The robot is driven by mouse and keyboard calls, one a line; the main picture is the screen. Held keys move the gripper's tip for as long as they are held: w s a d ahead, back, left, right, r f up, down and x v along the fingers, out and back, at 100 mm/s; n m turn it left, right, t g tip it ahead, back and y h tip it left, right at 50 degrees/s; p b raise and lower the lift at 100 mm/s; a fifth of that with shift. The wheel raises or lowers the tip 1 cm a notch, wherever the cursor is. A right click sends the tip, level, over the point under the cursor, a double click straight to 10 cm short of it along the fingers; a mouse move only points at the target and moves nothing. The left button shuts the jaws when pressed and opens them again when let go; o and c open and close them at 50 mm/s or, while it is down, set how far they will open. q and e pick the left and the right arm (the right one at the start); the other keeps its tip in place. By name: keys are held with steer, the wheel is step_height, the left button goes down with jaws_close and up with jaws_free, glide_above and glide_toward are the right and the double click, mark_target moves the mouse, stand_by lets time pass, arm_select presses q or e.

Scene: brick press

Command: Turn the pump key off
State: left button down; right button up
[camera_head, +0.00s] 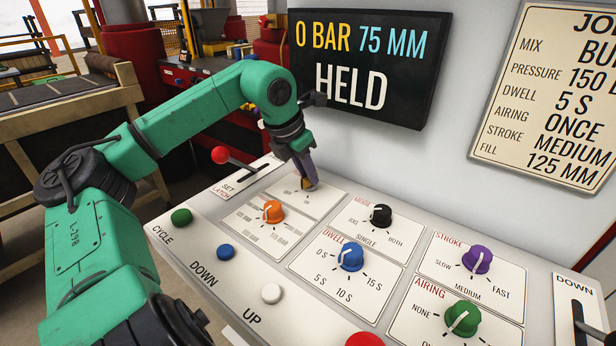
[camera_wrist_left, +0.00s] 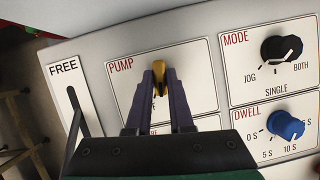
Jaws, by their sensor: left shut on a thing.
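The yellow pump key (camera_wrist_left: 159,67) stands in the pump panel (camera_wrist_left: 196,72), as the left wrist view shows. My left gripper (camera_wrist_left: 160,82) is shut on the key, with its dark fingers on either side of it. In the head view the left gripper (camera_head: 307,177) reaches down to the pump panel (camera_head: 327,203) at the back left of the console, and only a little yellow of the key (camera_head: 309,186) shows. The fingers and key cover part of the panel's markings, so I cannot read the key's setting. My right gripper is not in view.
An orange knob (camera_head: 272,211), black mode knob (camera_head: 380,215) and blue dwell knob (camera_head: 350,257) stand close by. A red-tipped lever (camera_head: 221,155) stands left of the pump panel. The wall display (camera_head: 368,65) reads 0 BAR, 75 MM, HELD.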

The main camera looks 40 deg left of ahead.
arm_select(q)
steer(key=shift+a+m+h, duration=0.1)
steer(key=shift+m+h, duration=0.2)
steer(key=shift+m, duration=0.6)
steer(key=shift+m+h+p, duration=0.5)
steer(key=shift+m, duration=0.8)
steer(key=c, duration=0.8)
jaws_free()
steer(key=v, duration=1.4)
steer(key=shift+w+r, duration=0.15)
steer(key=shift+r, duration=0.25)
steer(key=shift+a, duration=0.15)
